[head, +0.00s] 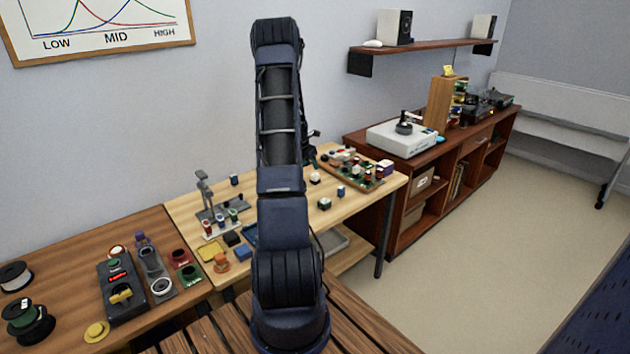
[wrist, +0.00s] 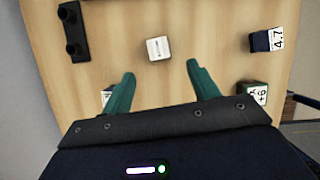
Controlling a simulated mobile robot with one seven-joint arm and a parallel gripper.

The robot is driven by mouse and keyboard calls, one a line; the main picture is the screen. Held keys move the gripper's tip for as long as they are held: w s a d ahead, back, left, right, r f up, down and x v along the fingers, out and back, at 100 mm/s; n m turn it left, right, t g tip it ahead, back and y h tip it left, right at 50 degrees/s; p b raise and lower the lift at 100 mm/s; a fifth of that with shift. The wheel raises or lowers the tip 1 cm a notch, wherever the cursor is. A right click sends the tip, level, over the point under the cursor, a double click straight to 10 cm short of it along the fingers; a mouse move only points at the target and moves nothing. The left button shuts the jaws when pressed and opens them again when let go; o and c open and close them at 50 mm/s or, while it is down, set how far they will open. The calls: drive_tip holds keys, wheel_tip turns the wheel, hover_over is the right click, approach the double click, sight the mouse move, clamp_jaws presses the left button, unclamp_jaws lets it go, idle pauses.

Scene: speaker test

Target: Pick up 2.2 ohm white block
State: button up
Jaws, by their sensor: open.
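A small white block (wrist: 158,48) lies on the light wood table in the wrist view. A tiny dark mark shows on its top, too small to read. My gripper (wrist: 161,74) is open, its two teal fingers spread wide with nothing between the tips. The white block sits just beyond the fingertips, about centred on the gap and apart from both fingers. In the head view my arm stands upright in the middle, and the fingers are hidden behind it. Several small blocks show there, but I cannot tell which is the white one.
In the wrist view, a dark-and-white block marked 4.7 (wrist: 278,38) and another marked +6 (wrist: 257,92) lie right. Another block (wrist: 106,96) is partly hidden behind the left finger. A black piece (wrist: 72,32) lies upper left. A parts tray (head: 372,184) sits on the table's right.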

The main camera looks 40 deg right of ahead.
sight(314, 175)
drive_tip(key=x, duration=1)
drive_tip(key=shift+w+d+f, duration=0.1)
drive_tip(key=shift+d+f, duration=0.1)
drive_tip(key=c, duration=1.1)
